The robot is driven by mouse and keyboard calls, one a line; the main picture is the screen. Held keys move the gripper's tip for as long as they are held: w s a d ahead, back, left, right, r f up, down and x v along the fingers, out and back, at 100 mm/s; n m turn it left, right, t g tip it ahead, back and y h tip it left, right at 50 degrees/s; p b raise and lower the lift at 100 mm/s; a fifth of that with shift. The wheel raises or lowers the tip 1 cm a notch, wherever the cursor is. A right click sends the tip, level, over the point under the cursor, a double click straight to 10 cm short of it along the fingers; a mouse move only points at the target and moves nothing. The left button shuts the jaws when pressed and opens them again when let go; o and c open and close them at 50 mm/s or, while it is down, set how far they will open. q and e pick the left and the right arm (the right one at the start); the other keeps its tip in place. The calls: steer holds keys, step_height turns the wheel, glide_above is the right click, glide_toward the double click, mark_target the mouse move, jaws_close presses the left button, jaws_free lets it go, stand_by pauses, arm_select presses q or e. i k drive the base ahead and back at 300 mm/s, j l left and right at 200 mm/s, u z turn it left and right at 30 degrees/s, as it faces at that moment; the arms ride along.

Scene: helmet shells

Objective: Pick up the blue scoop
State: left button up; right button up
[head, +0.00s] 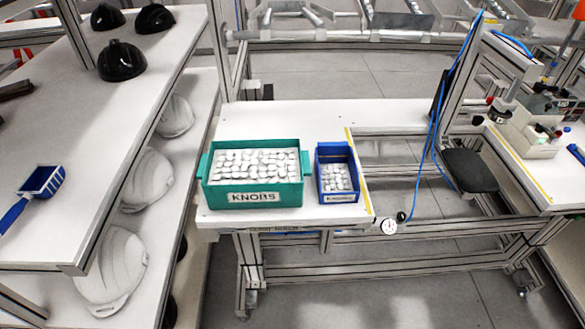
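The blue scoop (38,190) lies on the white upper shelf at the left of the head view. Its open square head points up and to the right, and its blue handle runs down to the left edge of the picture. Nothing touches it apart from the shelf. Neither of my grippers is in this view.
The upper shelf (90,165) also holds black helmet shells (121,61) at the back. White shells (112,270) lie on the shelf below. A green knob bin (203,170) and a smaller blue bin (337,150) stand on a white table (390,113). Shelf space around the scoop is clear.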

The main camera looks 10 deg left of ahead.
mark_target(44, 181)
steer(key=u, duration=2)
steer(key=k+j+z, duration=0.1)
steer(key=j+z, duration=0.3)
steer(key=k+j+z, duration=0.2)
steer(key=j+z, duration=0.15)
